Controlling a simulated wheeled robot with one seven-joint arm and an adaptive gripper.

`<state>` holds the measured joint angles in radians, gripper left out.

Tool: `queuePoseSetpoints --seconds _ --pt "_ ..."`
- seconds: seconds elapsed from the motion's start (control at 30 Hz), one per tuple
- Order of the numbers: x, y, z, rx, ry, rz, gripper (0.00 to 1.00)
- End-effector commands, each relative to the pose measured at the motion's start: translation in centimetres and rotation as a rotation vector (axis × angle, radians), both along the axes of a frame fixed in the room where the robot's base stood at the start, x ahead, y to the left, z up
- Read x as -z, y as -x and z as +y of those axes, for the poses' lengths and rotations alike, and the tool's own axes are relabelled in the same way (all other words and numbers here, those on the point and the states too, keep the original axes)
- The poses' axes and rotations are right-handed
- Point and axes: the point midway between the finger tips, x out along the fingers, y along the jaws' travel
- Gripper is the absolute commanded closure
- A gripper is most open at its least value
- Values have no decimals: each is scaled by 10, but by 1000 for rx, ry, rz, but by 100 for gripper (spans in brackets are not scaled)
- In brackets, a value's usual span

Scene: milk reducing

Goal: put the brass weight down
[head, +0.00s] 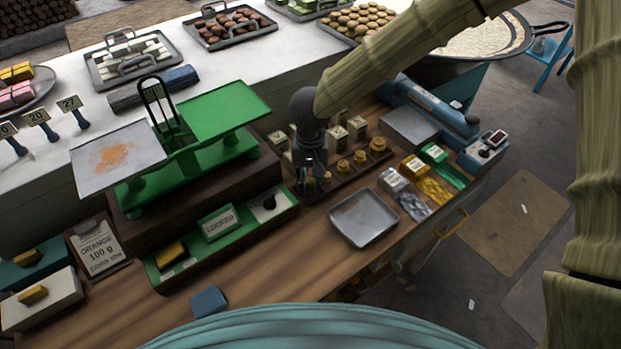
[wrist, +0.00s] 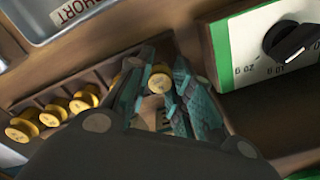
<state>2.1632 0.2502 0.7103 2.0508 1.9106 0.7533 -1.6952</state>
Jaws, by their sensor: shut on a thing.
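My gripper (head: 311,184) points down at the left end of a dark wooden weight rack. In the wrist view my gripper (wrist: 160,100) has its teal fingers closed around a brass weight (wrist: 159,78), whose round top shows between them. I cannot tell whether this weight rests in the rack or hangs just above it. Other brass weights (head: 360,155) stand in a row in the rack, and they also show left of the fingers in the wrist view (wrist: 52,115). The green balance (head: 185,165) has orange powder on its left pan (head: 88,178); its right green plate (head: 226,108) is empty.
A green panel (head: 218,222) with a "LOCKED" sign and a black knob (wrist: 290,42) lies left of my gripper. An empty metal tray (head: 364,217) is in front. Foil packets and colored blocks (head: 414,165) sit to the right. The counter's front is mostly clear.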

Motion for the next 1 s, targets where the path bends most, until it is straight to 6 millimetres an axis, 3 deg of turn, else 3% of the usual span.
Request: queuePoseSetpoints --seconds 0.57,0.6,1.0 --pt "12 1 0 0 0 1 100" --pt "12 1 0 0 0 2 71" --pt "14 2 -1 0 2 4 69"
